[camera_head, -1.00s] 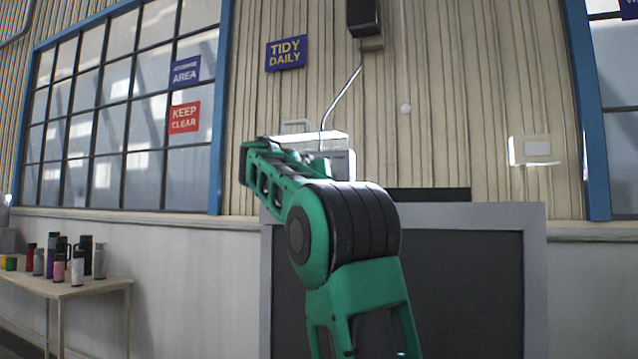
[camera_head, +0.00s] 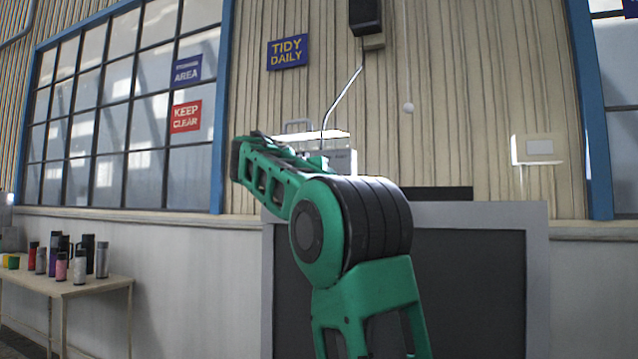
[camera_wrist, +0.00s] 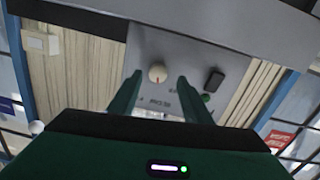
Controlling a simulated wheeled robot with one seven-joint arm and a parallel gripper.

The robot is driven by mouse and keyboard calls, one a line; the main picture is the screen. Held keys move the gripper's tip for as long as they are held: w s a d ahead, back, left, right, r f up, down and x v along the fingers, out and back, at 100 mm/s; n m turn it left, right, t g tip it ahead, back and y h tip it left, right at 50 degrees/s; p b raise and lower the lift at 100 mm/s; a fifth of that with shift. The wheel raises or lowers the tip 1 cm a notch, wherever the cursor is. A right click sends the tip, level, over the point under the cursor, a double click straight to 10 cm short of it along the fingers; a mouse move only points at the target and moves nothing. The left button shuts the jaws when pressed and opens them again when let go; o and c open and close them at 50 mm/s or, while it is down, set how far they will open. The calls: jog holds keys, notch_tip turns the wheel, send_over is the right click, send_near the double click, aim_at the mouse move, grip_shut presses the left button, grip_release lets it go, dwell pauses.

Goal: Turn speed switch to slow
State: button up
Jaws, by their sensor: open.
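The speed switch (camera_wrist: 158,73) is a round whitish knob with a red mark, on a grey panel (camera_wrist: 185,45) in the wrist view. My gripper (camera_wrist: 155,88) is open, its two green fingers on either side of the knob in the picture. I cannot tell whether either finger touches it. The lettering by the knob is too small to read surely. In the head view the device (camera_head: 342,162) shows as a pale box behind my green arm, which hides much of it. The knob and my fingertips are hidden there.
A black rocker-like part (camera_wrist: 213,82) and a small green spot sit right of the knob on the panel. In the head view, a grey-framed dark cabinet (camera_head: 470,285) stands behind my arm. A table (camera_head: 75,288) with several bottles is at the left.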

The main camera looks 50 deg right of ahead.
jog(key=v, duration=0.8)
jog(key=shift+w+f, duration=0.15)
jog(key=s+a+f+n+g+y, duration=0.15)
jog(key=s+f+y, duration=0.25)
jog(key=f, duration=1)
jog(key=s+f+n+t+y, duration=0.1)
jog(key=s+f+n+y, duration=0.25)
jog(key=f, duration=1.05)
jog(key=s+a+f+g+y, duration=0.3)
jog(key=s+a+f, duration=0.6)
jog(key=s+f, duration=0.4)
jog(key=s+a+f+n+g+y, duration=0.1)
jog(key=s+a+f+g+y, duration=0.2)
jog(key=s+a+f+y, duration=0.3)
jog(key=s+a+f, duration=0.4)
jog(key=s+f, duration=0.2)
jog(key=f, duration=0.2)
jog(key=shift+s, duration=0.4)
jog(key=shift+f, duration=0.1)
